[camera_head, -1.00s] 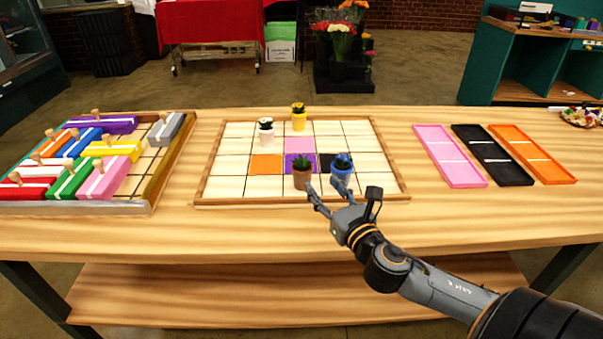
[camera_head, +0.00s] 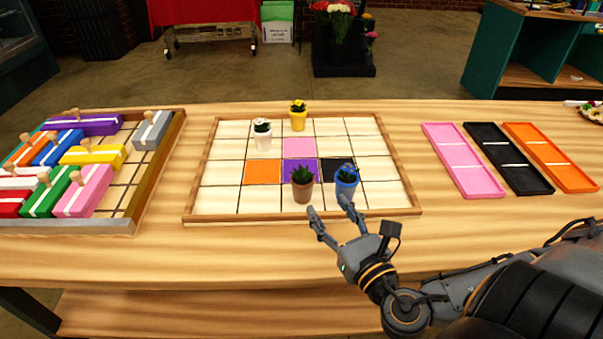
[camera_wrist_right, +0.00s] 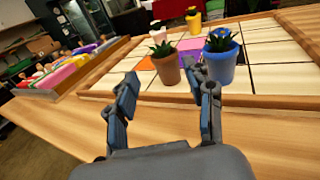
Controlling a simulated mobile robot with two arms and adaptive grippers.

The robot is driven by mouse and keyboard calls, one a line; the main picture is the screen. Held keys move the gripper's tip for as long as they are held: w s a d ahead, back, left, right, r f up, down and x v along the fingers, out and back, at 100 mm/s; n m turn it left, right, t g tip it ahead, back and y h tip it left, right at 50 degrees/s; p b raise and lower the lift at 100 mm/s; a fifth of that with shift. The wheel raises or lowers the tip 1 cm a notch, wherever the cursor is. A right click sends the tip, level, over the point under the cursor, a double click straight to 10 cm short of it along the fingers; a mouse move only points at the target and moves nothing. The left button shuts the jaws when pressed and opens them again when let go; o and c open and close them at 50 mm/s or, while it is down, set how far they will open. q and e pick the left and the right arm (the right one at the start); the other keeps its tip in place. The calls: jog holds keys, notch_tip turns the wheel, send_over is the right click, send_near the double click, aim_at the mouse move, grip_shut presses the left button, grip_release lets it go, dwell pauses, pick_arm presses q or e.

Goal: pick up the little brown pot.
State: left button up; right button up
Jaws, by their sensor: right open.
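The little brown pot (camera_head: 303,191) with a green plant stands upright on the front part of the tiled board (camera_head: 204,200), just in front of the purple tile. It also shows in the right wrist view (camera_wrist_right: 165,69), ahead of my fingers and between them in the picture. My right gripper (camera_head: 328,205) is open and empty, at the board's front edge, close to the pot but apart from it. Its two fingers also show in the right wrist view (camera_wrist_right: 170,92). A blue pot (camera_head: 346,187) stands close to the right of the brown one, behind my right fingertip. My left gripper is not in view.
A white pot (camera_head: 262,140) and a yellow pot (camera_head: 298,121) stand farther back on the board. A wooden tray (camera_head: 158,175) of coloured blocks with knobs is at left. Pink (camera_head: 483,183), black and orange trays lie at right. The table's front left is clear.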

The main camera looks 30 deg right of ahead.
aim_at(305, 176)
jog(key=shift+w, duration=0.2)
jog(key=w, duration=0.4)
jog(key=w+d, duration=0.1)
jog(key=w, duration=0.1)
jog(key=shift+w+r, duration=0.15)
jog(key=shift+w, duration=0.25)
jog(key=shift+w+d, duration=0.2)
jog(key=shift+w, duration=0.7)
jog(key=w, duration=0.3)
jog(key=shift+w+d+f, duration=0.3)
jog(key=shift+d+f, duration=0.05)
jog(key=shift+w, duration=0.2)
jog(key=shift+c, duration=0.6)
grip_shut()
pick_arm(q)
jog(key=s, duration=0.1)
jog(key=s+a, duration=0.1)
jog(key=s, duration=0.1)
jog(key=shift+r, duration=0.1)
